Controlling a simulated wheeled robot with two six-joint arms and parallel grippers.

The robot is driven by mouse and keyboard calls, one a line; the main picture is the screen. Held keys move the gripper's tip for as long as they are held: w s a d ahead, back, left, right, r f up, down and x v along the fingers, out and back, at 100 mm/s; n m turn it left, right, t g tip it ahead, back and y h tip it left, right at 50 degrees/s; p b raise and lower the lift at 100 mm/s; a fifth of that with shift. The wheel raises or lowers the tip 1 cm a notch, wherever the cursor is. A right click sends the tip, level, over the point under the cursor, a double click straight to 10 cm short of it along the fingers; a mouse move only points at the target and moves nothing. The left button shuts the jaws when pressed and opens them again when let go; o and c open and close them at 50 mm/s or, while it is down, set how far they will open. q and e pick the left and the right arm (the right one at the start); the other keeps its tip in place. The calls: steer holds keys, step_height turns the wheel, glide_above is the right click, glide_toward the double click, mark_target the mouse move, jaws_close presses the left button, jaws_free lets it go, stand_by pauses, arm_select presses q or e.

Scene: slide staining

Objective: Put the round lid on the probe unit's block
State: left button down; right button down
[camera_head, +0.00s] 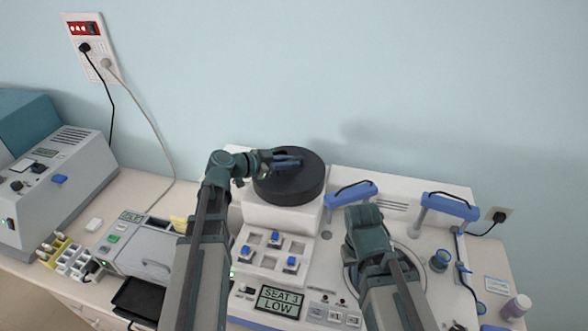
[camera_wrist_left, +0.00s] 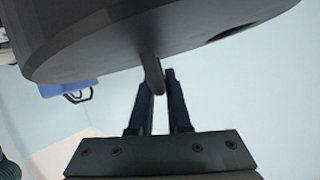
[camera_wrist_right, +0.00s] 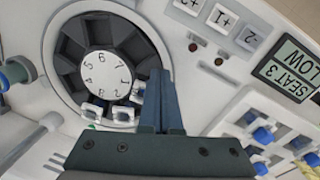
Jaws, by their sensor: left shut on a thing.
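The round lid (camera_head: 291,184) is a thick dark disc near the back left of the white unit, above a raised white block (camera_head: 284,217). It covers the block's top, and I cannot tell whether it rests there or hangs just above. My left gripper (camera_head: 290,161) is at the lid's top, shut on its handle. In the left wrist view the lid (camera_wrist_left: 150,35) fills the top, with its handle (camera_wrist_left: 151,75) between the fingers (camera_wrist_left: 158,78). My right gripper (camera_wrist_right: 161,78) is shut and empty over the unit, beside a numbered round dial (camera_wrist_right: 103,73).
Blue-handled brackets (camera_head: 351,194) (camera_head: 450,206) stand right of the lid. Blue-knobbed pieces (camera_head: 273,239) sit in a panel before the block, above a SEAT 3 LOW display (camera_head: 279,300). A grey machine (camera_head: 60,190) stands at left.

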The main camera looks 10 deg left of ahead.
arm_select(q)
steer(key=shift+f, duration=0.55)
arm_select(e)
steer(key=shift+w+d+f, duration=0.15)
steer(key=shift+d+f, duration=0.15)
steer(key=shift+f, duration=0.25)
arm_select(q)
steer(key=shift+w+d+r, duration=0.1)
steer(key=shift+d, duration=0.05)
arm_select(e)
steer(key=shift+d+r, duration=0.1)
arm_select(q)
steer(key=shift+a, duration=0.3)
arm_select(e)
steer(key=shift+a, duration=0.25)
arm_select(q)
steer(key=c, duration=0.9)
jaws_free()
steer(key=shift+d, duration=0.15)
arm_select(e)
steer(key=shift+d, duration=0.1)
arm_select(q)
steer(key=shift+o, duration=0.2)
